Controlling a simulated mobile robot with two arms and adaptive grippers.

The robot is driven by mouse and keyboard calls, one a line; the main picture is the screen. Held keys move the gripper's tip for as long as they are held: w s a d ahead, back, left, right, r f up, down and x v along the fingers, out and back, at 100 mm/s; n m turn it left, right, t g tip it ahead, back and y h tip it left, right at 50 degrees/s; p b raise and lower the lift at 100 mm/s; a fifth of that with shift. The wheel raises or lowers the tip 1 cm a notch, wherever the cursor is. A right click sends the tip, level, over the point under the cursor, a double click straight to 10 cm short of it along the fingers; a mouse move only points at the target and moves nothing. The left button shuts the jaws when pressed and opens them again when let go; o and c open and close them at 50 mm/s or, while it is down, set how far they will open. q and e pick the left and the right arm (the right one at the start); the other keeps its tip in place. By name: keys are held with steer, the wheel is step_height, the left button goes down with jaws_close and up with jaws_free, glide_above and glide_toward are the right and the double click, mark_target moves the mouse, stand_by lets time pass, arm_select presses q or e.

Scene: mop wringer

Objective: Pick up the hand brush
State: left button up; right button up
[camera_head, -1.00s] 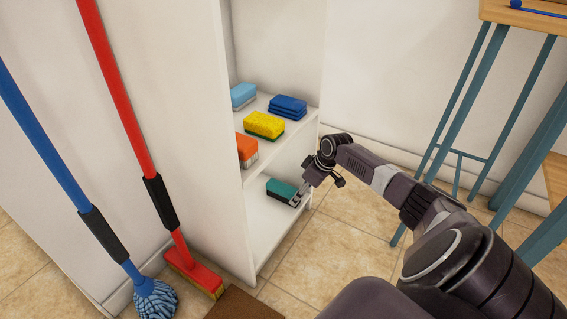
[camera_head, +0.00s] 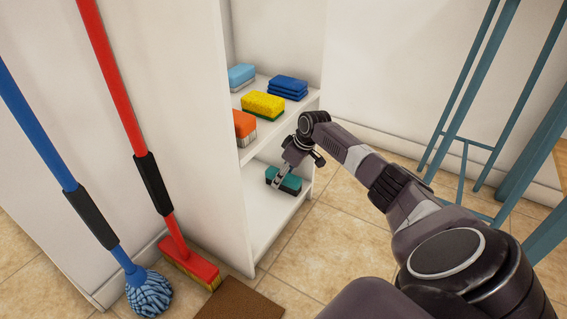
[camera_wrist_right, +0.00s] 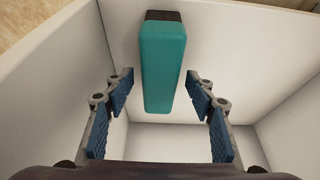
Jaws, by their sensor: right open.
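A teal block with a dark underside, which looks like the hand brush (camera_head: 292,184), lies on the lower shelf (camera_head: 262,220) of the white cabinet. My right gripper (camera_head: 276,182) reaches in from the right and partly covers it. In the right wrist view the teal brush (camera_wrist_right: 163,65) points towards me, with a dark band at its far end. The open fingers of the right gripper (camera_wrist_right: 160,92) stand to either side of its near part, with a gap on each side. I cannot tell how far down the fingers reach. My left gripper is not in view.
The upper shelf (camera_head: 297,107) holds a yellow sponge (camera_head: 262,104), blue cloths (camera_head: 288,87), an orange bristled brush (camera_head: 244,127) and a light blue block (camera_head: 241,75). A red broom (camera_head: 190,264) and blue mop (camera_head: 149,292) lean at left. Teal table legs stand at right.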

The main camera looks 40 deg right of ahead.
steer(key=shift+f, duration=0.2)
stand_by(0.6)
steer(key=shift+c, duration=0.5)
steer(key=c, duration=1.2)
